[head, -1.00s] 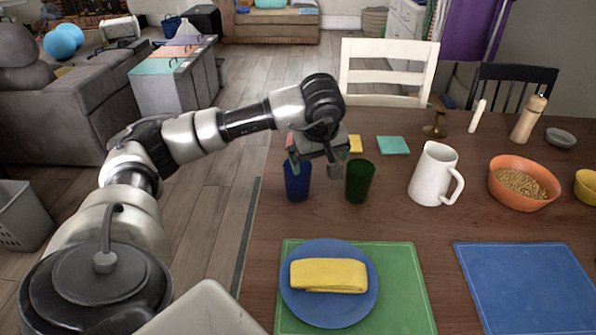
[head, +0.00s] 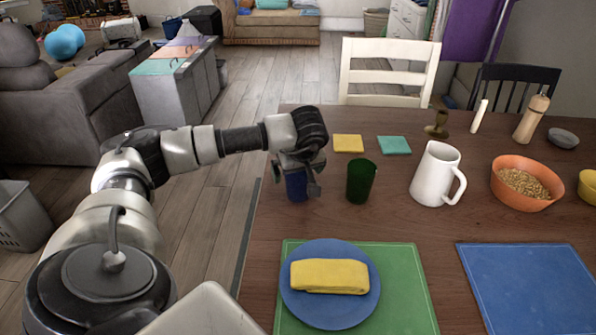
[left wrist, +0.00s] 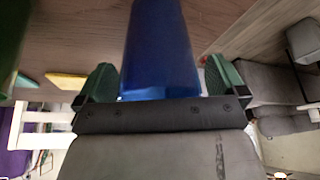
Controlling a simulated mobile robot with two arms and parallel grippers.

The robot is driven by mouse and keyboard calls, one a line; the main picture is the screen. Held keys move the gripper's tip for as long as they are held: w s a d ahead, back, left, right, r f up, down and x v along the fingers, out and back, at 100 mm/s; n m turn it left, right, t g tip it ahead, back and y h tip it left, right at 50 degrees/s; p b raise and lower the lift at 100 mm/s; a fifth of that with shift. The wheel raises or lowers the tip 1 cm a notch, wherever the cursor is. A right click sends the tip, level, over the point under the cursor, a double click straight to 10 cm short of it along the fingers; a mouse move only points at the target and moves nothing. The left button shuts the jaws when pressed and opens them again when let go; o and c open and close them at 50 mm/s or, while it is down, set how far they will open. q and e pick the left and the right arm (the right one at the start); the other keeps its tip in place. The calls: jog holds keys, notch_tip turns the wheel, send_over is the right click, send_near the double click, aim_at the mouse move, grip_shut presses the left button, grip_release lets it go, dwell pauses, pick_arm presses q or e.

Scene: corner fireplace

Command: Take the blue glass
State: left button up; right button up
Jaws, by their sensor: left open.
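The blue glass (head: 296,184) stands upright near the left edge of the wooden table, partly hidden by my left gripper in the head view. My left gripper (head: 296,180) is open, with its fingers on either side of the glass. In the left wrist view the blue glass (left wrist: 160,50) lies between the two green-padded fingers of the gripper (left wrist: 160,82). I see small gaps beside the glass there. My right gripper is not in view.
A dark green glass (head: 361,181) stands just right of the blue one. A white pitcher (head: 436,174) and an orange bowl (head: 525,183) are further right. A blue plate (head: 330,312) with a folded yellow cloth lies in front. Yellow and teal squares lie behind.

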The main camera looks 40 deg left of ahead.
pick_arm(q)
jog(key=shift+a+f, duration=0.1)
jog(key=shift+f, duration=0.15)
jog(key=c, duration=1.1)
jog(key=shift+r, duration=0.15)
